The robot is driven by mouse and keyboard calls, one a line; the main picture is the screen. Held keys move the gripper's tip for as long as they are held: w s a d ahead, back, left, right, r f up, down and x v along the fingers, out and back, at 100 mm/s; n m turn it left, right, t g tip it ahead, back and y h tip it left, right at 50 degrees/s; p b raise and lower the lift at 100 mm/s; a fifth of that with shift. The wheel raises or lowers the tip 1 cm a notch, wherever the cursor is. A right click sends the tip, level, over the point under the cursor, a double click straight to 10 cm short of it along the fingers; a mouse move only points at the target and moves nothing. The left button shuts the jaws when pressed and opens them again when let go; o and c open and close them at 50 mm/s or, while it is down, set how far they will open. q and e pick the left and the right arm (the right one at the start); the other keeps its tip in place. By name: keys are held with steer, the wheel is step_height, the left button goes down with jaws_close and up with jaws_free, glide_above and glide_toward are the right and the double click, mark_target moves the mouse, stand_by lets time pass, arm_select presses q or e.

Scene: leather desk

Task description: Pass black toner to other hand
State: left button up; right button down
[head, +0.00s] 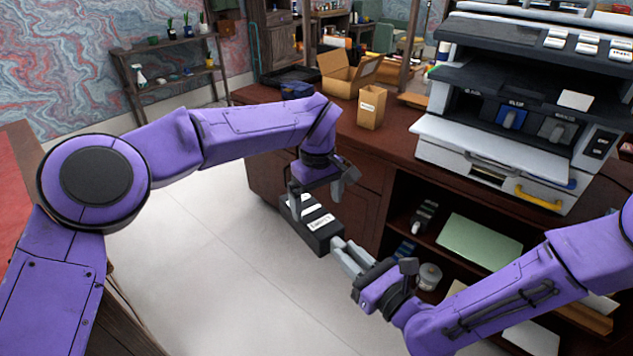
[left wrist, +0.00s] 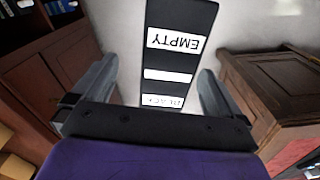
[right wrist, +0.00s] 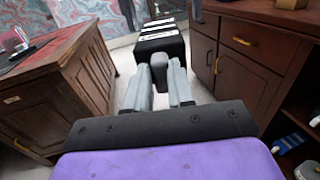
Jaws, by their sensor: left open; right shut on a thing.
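The black toner (head: 325,242) is a long black box with white labels, held in the air in front of the desk. My right gripper (head: 343,247) is shut on its near end. In the right wrist view the fingers (right wrist: 160,72) close on a narrow dark part of the toner (right wrist: 162,46). My left gripper (head: 318,190) is open at the far part of the toner. In the left wrist view the toner (left wrist: 182,52) lies between the spread fingers (left wrist: 158,80), with gaps on both sides. Its labels read "EMPTY" and, upside down, apparently "BLACK".
A large printer (head: 500,150) with open toner bays stands on the dark red desk (head: 385,150). An open cardboard box (head: 345,75) and a small carton (head: 371,108) stand beside it. Open shelves (head: 480,240) lie under the desk. The floor (head: 220,270) is clear.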

mark_target(317, 211)
arm_select(q)
step_height(317, 211, down, 6)
steer(key=shift+f, duration=0.1)
steer(key=shift+c, duration=0.4)
jaws_close()
stand_by(0.8)
steer(key=shift+o, duration=0.4)
jaws_free()
